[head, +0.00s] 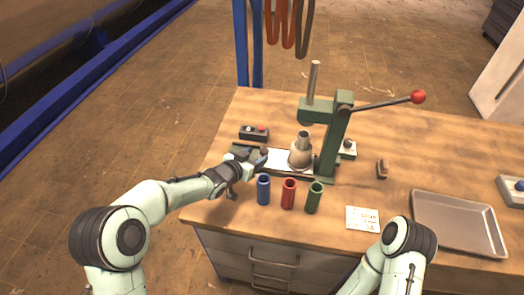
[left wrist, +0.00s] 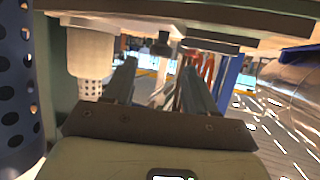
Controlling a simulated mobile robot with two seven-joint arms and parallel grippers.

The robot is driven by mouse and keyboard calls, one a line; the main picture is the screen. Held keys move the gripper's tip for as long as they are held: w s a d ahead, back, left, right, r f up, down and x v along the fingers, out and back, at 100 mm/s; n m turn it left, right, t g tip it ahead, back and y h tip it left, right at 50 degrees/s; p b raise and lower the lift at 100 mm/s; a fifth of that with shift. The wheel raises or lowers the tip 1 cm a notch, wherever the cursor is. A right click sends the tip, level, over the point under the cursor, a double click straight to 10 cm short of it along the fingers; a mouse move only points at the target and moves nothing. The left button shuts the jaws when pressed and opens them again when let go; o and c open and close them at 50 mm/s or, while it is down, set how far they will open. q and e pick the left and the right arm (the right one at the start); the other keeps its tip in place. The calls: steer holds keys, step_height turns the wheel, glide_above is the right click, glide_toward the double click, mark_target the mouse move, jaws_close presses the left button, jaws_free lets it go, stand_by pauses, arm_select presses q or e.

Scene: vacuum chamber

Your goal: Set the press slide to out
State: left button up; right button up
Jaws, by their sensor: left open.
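The green press (head: 333,140) stands on the wooden bench, with its lever and red ball handle up to the right. Its slide (head: 281,160) is a pale flat plate to the left of the column. A beige cone-shaped holder (head: 300,155) with a grey-green piece on top stands on the plate, roughly below the ram. My left gripper (head: 252,160) is at the slide's left end, beside a small dark knob (head: 264,152). In the left wrist view its fingers (left wrist: 160,88) are apart, with a dark knob (left wrist: 162,46) showing beyond the gap. I cannot tell whether they touch it. My right gripper is out of view.
Blue (head: 263,189), red (head: 288,193) and green (head: 314,197) cylinders stand in front of the slide, close to my left gripper. A black control box (head: 254,132) lies behind it. A white card (head: 363,218) and metal tray (head: 459,222) lie to the right.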

mark_target(263, 151)
arm_select(q)
steer(key=p+x, duration=0.1)
steer(key=x, duration=0.4)
jaws_close()
steer(key=shift+a, duration=0.1)
